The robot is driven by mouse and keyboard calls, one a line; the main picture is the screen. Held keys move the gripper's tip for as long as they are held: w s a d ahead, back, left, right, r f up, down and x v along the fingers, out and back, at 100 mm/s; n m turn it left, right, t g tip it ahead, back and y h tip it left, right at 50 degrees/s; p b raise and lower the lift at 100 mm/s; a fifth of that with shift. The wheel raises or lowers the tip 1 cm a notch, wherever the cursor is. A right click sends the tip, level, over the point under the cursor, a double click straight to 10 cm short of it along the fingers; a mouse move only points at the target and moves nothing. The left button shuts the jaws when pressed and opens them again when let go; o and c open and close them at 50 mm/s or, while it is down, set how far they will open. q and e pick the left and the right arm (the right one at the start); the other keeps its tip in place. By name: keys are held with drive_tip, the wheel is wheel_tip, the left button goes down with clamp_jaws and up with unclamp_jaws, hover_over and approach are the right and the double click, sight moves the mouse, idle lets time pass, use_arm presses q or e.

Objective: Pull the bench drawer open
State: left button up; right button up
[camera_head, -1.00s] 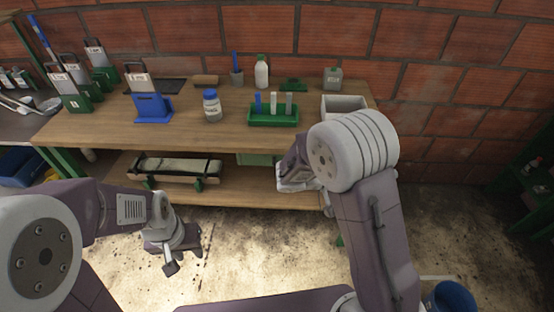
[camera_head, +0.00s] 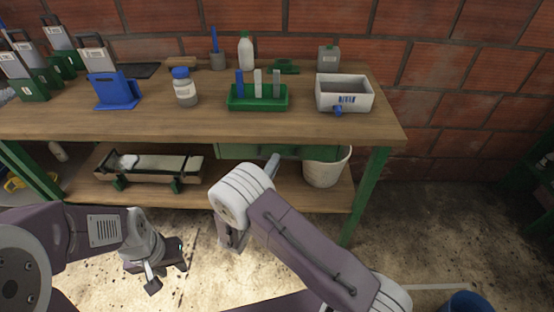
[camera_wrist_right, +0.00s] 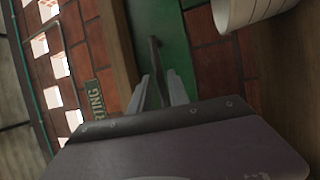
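The green bench drawer (camera_head: 235,151) sits under the front edge of the wooden bench top, shut as far as I can see. In the right wrist view its green front (camera_wrist_right: 178,45) carries a dark bar handle (camera_wrist_right: 154,55). My right gripper (camera_wrist_right: 160,92) is open, with its two fingers on either side of the handle's line; whether they touch it I cannot tell. In the head view my right arm hides much of this gripper. My left gripper (camera_head: 158,272) hangs low over the floor, away from the drawer; its finger gap is unclear.
The workbench (camera_head: 190,125) carries a green rack (camera_head: 258,103), a white bottle (camera_head: 246,50), a labelled jar (camera_head: 185,90) and a grey bin (camera_head: 345,93). A white bucket (camera_head: 325,170) stands on the lower shelf, right of my right gripper. A green leg (camera_head: 365,195) supports the right end.

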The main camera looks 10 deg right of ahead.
drive_tip(key=shift+x, duration=1.35)
clamp_jaws()
idle(0.3)
